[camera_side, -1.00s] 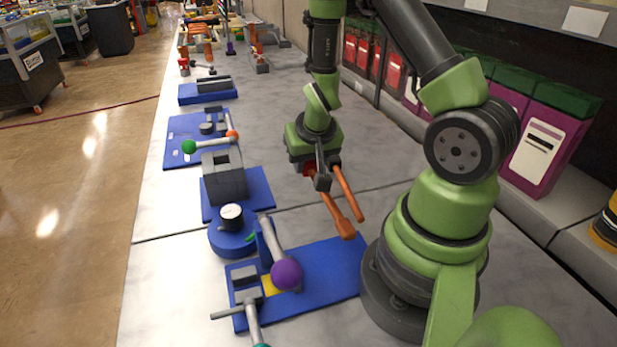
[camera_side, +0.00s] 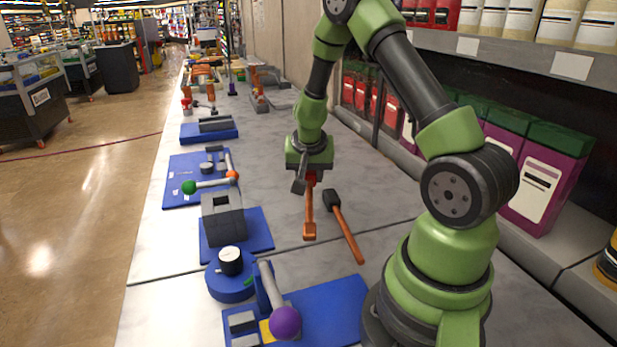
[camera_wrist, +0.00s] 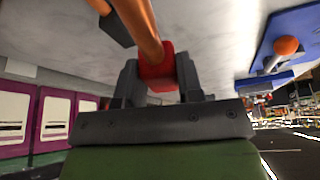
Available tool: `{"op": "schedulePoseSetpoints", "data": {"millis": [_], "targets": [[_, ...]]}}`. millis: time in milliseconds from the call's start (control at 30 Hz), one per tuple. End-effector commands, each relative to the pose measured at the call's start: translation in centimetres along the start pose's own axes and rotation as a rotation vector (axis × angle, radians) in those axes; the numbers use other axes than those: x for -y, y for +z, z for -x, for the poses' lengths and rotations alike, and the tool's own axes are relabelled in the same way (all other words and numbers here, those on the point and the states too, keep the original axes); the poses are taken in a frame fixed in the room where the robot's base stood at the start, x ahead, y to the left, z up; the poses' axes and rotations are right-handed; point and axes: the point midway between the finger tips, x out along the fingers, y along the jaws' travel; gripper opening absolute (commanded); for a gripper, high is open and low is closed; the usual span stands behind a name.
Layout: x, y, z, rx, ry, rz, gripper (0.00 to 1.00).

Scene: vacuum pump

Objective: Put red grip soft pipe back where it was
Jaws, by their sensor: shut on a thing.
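The soft pipe (camera_side: 309,212) is orange and hangs nearly straight down from my gripper (camera_side: 311,178), with a wider block at its lower end. My gripper is shut on its red grip, which shows clearly between the fingers in the wrist view (camera_wrist: 157,72). From there the orange shaft (camera_wrist: 138,22) runs up and out of that picture. The pipe hangs over the grey table; I cannot tell whether its lower end touches the surface.
A tool with a dark head and orange handle (camera_side: 346,231) lies on the table just right of the pipe. Blue-based fixtures stand left: a grey block (camera_side: 222,216), a round blue base (camera_side: 231,288) and a lever with a purple ball (camera_side: 285,322). Bare table lies beyond my gripper.

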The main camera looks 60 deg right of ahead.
Motion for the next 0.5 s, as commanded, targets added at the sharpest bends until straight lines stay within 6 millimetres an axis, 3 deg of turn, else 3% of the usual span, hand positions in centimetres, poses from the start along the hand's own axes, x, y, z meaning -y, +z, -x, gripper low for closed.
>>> {"op": "schedulePoseSetpoints", "data": {"millis": [233,500], "targets": [[0.1,-1.0,-1.1,0.000,0.024,-0.056,0.00],[0.0,-0.1,-3.2,0.004,0.027,-0.057,0.00]]}}
